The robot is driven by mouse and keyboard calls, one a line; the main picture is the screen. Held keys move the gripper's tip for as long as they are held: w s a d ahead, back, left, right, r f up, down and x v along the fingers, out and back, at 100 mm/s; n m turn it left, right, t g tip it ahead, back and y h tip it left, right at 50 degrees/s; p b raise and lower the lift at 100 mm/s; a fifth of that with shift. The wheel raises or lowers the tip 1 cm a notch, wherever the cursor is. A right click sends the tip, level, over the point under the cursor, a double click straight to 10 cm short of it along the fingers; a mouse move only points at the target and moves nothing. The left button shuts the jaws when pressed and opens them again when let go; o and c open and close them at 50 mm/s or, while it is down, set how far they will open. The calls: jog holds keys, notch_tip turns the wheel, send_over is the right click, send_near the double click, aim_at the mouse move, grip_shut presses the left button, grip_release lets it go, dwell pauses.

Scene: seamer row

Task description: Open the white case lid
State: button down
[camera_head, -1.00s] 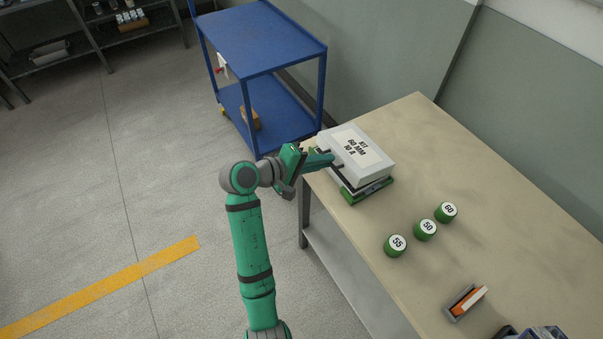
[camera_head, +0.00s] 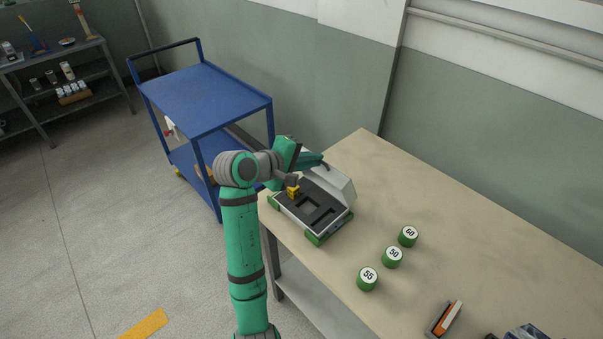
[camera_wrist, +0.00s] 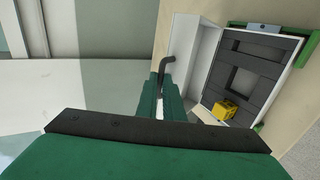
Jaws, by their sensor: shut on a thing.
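The white case (camera_head: 331,228) sits on the green-edged base at the table's far left end. Its lid (camera_head: 334,181) is swung up and tilted back, showing a dark foam interior (camera_head: 317,212) with cut-outs and a yellow block (camera_head: 293,191). In the wrist view the foam (camera_wrist: 254,72) and the yellow block (camera_wrist: 224,110) show at the right, beside the lid (camera_wrist: 189,62). My gripper (camera_head: 321,160) is at the lid's raised edge, shut on the lid's dark handle (camera_wrist: 166,66). The fingertips are partly hidden.
Green cylinders marked 55 (camera_head: 367,279), 50 (camera_head: 392,257) and 60 (camera_head: 408,236) stand on the table (camera_head: 480,240), right of the case. An orange and white item in a grey holder (camera_head: 444,318) lies nearer. A blue cart (camera_head: 205,97) stands behind my arm.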

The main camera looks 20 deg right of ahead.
jog(key=d, duration=0.1)
jog(key=w+d+r, duration=0.1)
jog(key=shift+w+d+r, duration=0.15)
jog(key=shift+d, duration=0.2)
jog(key=shift+w+d+r+g+y, duration=0.15)
jog(key=shift+w+d+g+y, duration=0.2)
jog(key=shift+d+y, duration=0.35)
jog(key=c, duration=1.9)
grip_release()
jog(key=shift+r, duration=0.15)
jog(key=shift+f, duration=0.2)
jog(key=shift+a, duration=0.15)
jog(key=shift+s+a+r, duration=0.1)
jog(key=shift+a+r, duration=0.05)
jog(key=shift+a, duration=0.05)
jog(key=v, duration=1)
